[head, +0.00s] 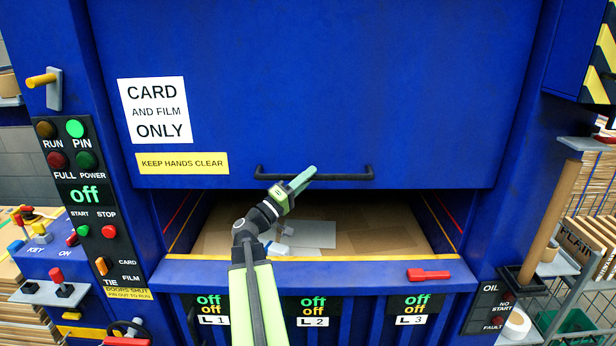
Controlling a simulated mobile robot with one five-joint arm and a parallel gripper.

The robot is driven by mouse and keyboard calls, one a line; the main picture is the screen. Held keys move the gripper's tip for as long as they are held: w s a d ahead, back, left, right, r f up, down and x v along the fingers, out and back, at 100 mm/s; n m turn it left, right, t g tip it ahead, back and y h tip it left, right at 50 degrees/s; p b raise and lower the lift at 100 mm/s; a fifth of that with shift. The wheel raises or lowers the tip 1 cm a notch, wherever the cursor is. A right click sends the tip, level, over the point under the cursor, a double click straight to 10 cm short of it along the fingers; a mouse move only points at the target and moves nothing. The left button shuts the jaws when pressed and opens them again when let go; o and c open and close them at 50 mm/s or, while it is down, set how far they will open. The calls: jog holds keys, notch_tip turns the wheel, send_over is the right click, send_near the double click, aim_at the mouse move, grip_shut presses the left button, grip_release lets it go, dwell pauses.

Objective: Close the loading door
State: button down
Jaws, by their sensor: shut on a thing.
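The loading door (330,90) is a large blue panel on the front of a blue machine. It is partly down, with an open gap below its lower edge. A black bar handle (345,174) runs along the bottom of the door. My gripper (305,178), green, reaches up from below and is shut on this handle near its middle. The fingertips hide part of the bar. Through the gap, flat cardboard (380,240) and a grey sheet (312,234) lie in the chamber.
A front ledge (350,272) with a red latch (428,274) runs below the gap. A control panel (82,200) with a yellow lever (42,80) stands at the left. A brown tube (550,220) stands at the right, near a wire cage (590,190).

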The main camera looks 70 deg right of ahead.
notch_tip(320, 180, down, 31)
jog(key=b, duration=2.8)
jog(key=shift+r, duration=0.15)
jog(key=c, duration=1.3)
grip_release()
jog(key=shift+a+r, duration=0.1)
jog(key=b+v, duration=0.6)
jog(key=v, duration=1.1)
jog(key=shift+a+b, duration=0.15)
jog(key=shift+b, duration=0.2)
